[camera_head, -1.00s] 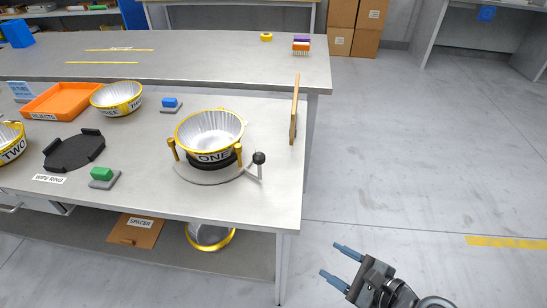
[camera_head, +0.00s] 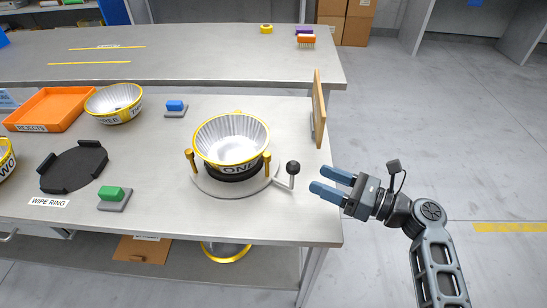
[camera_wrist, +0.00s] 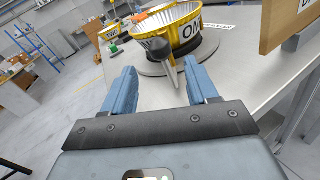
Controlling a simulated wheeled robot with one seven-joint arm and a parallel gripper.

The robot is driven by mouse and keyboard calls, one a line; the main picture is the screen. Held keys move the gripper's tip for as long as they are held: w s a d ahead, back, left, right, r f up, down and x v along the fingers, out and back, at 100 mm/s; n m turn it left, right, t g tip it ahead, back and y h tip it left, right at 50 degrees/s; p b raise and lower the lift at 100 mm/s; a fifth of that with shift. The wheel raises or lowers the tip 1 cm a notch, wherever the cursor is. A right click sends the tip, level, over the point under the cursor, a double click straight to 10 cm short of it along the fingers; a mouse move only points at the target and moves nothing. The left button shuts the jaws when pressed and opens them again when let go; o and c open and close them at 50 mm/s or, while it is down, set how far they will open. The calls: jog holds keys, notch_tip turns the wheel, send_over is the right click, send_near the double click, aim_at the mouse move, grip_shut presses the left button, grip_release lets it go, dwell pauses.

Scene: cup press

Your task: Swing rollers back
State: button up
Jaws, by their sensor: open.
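A metal cup marked ONE (camera_head: 231,140) with a yellow rim sits upright on a dark hub over a round grey base (camera_head: 212,188). A lever with a black ball knob (camera_head: 293,168) sticks out from the base's right side. My gripper (camera_head: 319,179) is open and empty, just right of the knob, its fingers pointing left towards it. In the wrist view the knob (camera_wrist: 157,46) appears beyond and between my open fingers (camera_wrist: 160,72). Any contact cannot be told.
An upright wooden board (camera_head: 319,108) stands at the table's right edge, behind my gripper.

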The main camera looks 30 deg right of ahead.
aim_at(294, 166)
jog(key=shift+w+a+r, duration=0.1)
jog(key=shift+w+a, duration=0.25)
jog(key=shift+w, duration=0.3)
jog(key=shift+x, duration=3.5)
grip_shut()
